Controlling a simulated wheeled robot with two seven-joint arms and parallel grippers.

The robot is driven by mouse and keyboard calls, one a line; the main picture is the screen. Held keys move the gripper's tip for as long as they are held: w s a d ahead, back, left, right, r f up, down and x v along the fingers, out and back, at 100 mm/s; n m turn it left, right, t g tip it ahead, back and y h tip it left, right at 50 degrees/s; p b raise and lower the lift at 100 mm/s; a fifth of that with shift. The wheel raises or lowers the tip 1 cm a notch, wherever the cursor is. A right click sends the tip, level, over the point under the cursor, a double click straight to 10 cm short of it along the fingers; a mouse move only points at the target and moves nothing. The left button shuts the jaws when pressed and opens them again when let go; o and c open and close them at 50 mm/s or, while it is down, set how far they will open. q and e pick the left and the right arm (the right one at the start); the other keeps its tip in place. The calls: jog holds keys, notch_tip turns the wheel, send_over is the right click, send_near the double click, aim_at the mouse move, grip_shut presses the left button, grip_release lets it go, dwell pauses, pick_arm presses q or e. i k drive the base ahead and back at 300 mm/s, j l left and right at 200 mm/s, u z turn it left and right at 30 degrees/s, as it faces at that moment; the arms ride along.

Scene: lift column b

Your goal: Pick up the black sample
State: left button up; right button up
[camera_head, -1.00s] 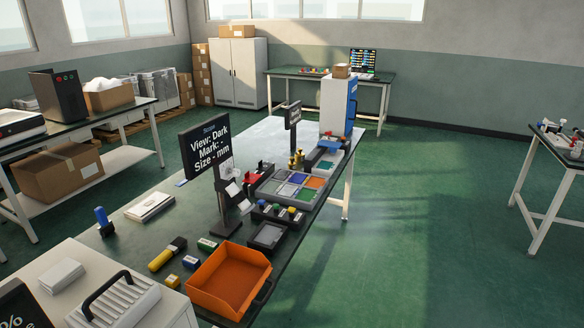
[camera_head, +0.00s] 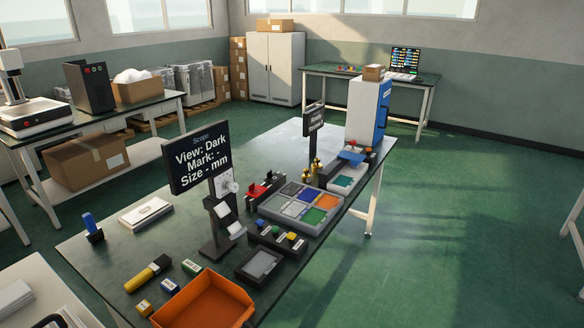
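No part of my left or right gripper shows in the head view. I cannot single out the black sample with certainty. A black rack (camera_head: 277,243) on the long dark table (camera_head: 108,252) holds several small pieces with coloured tops, too small to tell apart well. Small red and black items (camera_head: 262,190) stand left of the tray. A black-framed grey pad (camera_head: 259,265) lies in front of the rack.
A scope sign (camera_head: 199,158) reading "View: Dark" stands on the table. An orange bin (camera_head: 203,303), a yellow-black cylinder (camera_head: 148,274) and small blocks (camera_head: 170,287) sit at the near end. Open green floor (camera_head: 450,240) lies to the right.

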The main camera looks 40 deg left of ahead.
aim_at(273, 178)
jog(key=i, duration=2.15)
jog(key=i+u, duration=0.3)
jog(key=i, duration=0.15)
jog(key=i+l+u, duration=0.25)
jog(key=i, duration=0.2)
jog(key=i+l+u, duration=0.3)
jog(key=i+j, duration=0.05)
jog(key=i, duration=0.05)
